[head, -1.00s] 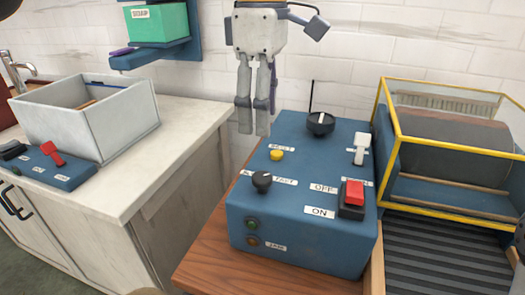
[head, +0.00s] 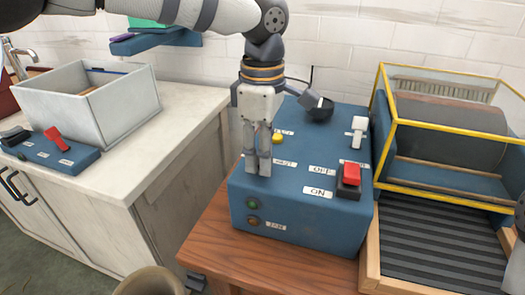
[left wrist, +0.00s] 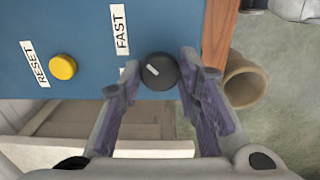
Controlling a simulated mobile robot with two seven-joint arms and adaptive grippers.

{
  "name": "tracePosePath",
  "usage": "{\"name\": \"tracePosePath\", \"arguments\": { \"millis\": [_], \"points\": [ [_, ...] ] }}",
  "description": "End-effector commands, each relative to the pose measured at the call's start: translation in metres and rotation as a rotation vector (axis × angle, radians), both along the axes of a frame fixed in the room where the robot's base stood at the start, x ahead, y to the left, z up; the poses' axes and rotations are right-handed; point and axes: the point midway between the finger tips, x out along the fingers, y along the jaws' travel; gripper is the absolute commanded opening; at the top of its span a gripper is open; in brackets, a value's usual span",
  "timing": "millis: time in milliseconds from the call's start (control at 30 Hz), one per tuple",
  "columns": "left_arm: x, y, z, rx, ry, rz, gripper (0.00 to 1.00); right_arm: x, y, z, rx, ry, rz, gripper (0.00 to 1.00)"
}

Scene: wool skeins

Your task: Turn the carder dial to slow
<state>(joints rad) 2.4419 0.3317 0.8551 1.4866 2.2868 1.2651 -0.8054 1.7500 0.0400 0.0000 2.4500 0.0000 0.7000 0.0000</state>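The carder dial (left wrist: 159,71) is a small round black knob with a white pointer mark, seen in the left wrist view. The mark points up-left, toward the FAST label (left wrist: 121,30). My left gripper (left wrist: 160,74) is open, with one finger on each side of the dial; I cannot tell whether they touch it. In the head view my left gripper (head: 258,168) reaches down to the blue control box (head: 330,232) and hides the dial. A white scrap of another label shows behind a finger in the wrist view, unreadable.
The box also bears a yellow button (head: 277,138), a red switch (head: 350,174), a white lever (head: 358,131) and a larger black knob (head: 321,108) behind. The yellow-framed carder drum (head: 445,125) stands at right. A grey bin (head: 85,110) sits on the left counter.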

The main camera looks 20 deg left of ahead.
Motion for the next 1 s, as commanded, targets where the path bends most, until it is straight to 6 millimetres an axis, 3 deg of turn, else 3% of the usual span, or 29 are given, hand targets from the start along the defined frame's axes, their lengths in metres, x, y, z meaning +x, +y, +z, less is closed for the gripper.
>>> {"name": "tracePosePath", "arguments": {
  "millis": [467, 1000],
  "points": [
    [-0.001, 0.0, 0.002, 0.001, 0.001, 0.069, 0.03, 0.005, 0.0, 0.005, 0.0, -0.018, 0.0, 0.4],
    [-0.001, 0.0, 0.0, -0.001, 0.004, 0.534, 0.03, 0.016, 0.0, 0.015, 0.0, -0.06, 0.0, 0.4]
  ]
}}
